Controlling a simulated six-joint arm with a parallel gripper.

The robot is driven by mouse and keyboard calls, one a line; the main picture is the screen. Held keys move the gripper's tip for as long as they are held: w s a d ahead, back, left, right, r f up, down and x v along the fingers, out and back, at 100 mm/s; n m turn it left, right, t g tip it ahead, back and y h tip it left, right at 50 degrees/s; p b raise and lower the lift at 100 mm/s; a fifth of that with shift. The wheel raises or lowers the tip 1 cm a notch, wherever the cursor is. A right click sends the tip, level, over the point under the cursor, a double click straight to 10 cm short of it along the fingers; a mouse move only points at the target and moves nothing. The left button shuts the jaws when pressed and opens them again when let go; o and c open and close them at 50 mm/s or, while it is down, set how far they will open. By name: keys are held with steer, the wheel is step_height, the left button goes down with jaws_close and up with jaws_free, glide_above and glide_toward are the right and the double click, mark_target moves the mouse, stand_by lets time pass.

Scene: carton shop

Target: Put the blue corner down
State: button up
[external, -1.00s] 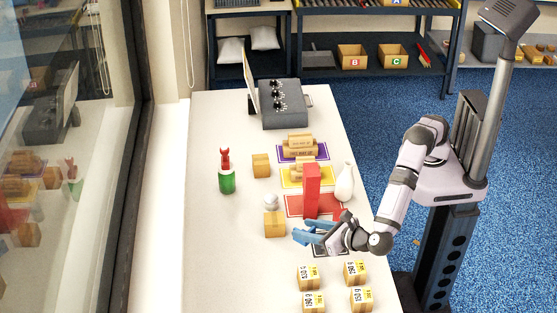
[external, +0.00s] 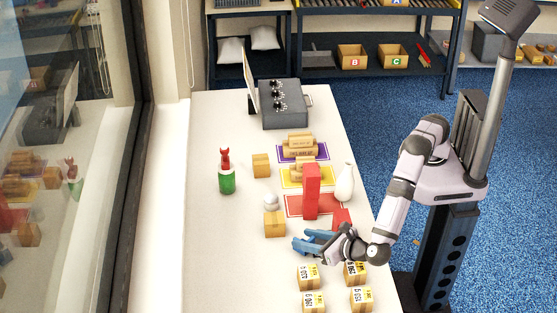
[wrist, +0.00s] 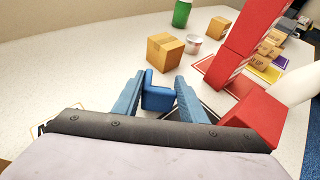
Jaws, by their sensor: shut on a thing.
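The blue corner (wrist: 158,98) is a small L-shaped or angled blue piece. In the wrist view it sits between the two blue fingers of my gripper (wrist: 159,84), which is shut on it. In the external view my gripper (external: 301,244) is low over the near part of the white table, pointing left. The corner is hard to tell from the blue fingers there. A dark-edged mat (wrist: 207,112) shows partly beside the right finger in the wrist view; my gripper hides much of it. I cannot tell whether the corner touches the surface.
A red block (external: 342,217) and a tall red post (external: 311,190) stand close behind my gripper. A carton (external: 274,224) and a small white jar (external: 271,202) are behind it, left of the post. Several labelled cartons (external: 308,277) stand in front. A white vase (external: 345,183) stands at right.

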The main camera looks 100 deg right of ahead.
steer(key=shift+f+b, duration=0.3)
steer(key=shift+b, duration=0.05)
steer(key=o, duration=1)
steer(key=shift+r, duration=0.2)
steer(key=shift+r+p, duration=0.5)
steer(key=shift+p, duration=0.45)
steer(key=b+v, duration=0.2)
steer(key=v, duration=0.3)
steer(key=b+v, duration=0.2)
steer(key=v, duration=0.3)
steer(key=shift+s+a+f+b, duration=0.1)
steer(key=shift+s+a+b, duration=0.2)
steer(key=shift+b, duration=0.1)
steer(key=shift+s+a+r, duration=0.3)
steer(key=shift+s, duration=0.05)
